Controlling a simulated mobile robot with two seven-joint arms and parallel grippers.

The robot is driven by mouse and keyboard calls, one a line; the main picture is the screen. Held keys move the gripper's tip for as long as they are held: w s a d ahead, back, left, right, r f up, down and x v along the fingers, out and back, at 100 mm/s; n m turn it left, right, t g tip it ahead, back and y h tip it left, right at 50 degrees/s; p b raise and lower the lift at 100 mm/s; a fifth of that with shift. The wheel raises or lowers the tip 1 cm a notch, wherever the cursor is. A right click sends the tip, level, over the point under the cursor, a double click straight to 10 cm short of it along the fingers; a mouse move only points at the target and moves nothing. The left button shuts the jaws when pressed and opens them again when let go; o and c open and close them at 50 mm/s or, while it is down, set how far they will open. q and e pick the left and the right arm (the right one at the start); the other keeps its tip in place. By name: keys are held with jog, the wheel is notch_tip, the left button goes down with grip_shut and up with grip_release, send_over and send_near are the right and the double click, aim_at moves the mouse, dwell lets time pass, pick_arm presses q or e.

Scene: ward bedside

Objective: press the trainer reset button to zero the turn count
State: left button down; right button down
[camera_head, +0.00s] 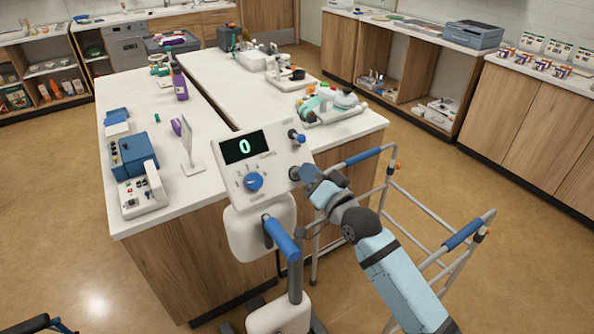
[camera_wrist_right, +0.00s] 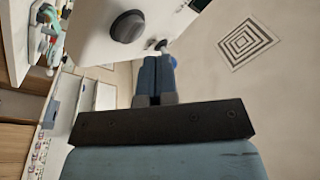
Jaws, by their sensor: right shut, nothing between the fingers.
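The trainer is a white console (camera_head: 272,193) with a dark display (camera_head: 244,148) that reads a green 0. A blue dial (camera_head: 253,181) sits below the display, and a blue-tipped lever (camera_head: 299,138) sticks out at the upper right. A dark grey round button (camera_head: 295,173) is at the panel's right edge. In the right wrist view a dark round knob (camera_wrist_right: 127,26) stands on the white panel. My right gripper (camera_head: 309,174) is shut and empty, its blue fingertips (camera_wrist_right: 155,60) close to the panel by the button. I cannot tell whether they touch. My left gripper is not in view.
A walker frame (camera_head: 413,203) with blue grips stands just right of the trainer, around my right arm. A blue-handled crank (camera_head: 281,238) is below the panel. The white counter (camera_head: 225,110) behind holds a blue device (camera_head: 134,156), a purple bottle (camera_head: 180,84) and other items.

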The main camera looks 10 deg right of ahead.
jog(key=s+r+p, duration=0.1)
jog(key=s+d+r+p, duration=0.1)
jog(key=s, duration=0.1)
jog(key=shift+d+r+p, duration=0.1)
jog(key=shift+r+p, duration=0.15)
jog(key=shift+p, duration=0.15)
dwell(0.5)
jog(key=s+d+f+n+g+h+p, duration=0.1)
jog(key=s+d+f+n+g+h, duration=0.1)
jog(key=s+f, duration=1.1)
jog(key=s+d+f+n+g+h+p, duration=0.1)
jog(key=s+d+f+n+g+h, duration=0.2)
jog(key=s+f, duration=1.1)
jog(key=shift+s+d+n+g, duration=0.3)
jog(key=shift+d+n+g, duration=0.15)
jog(key=shift+g, duration=0.45)
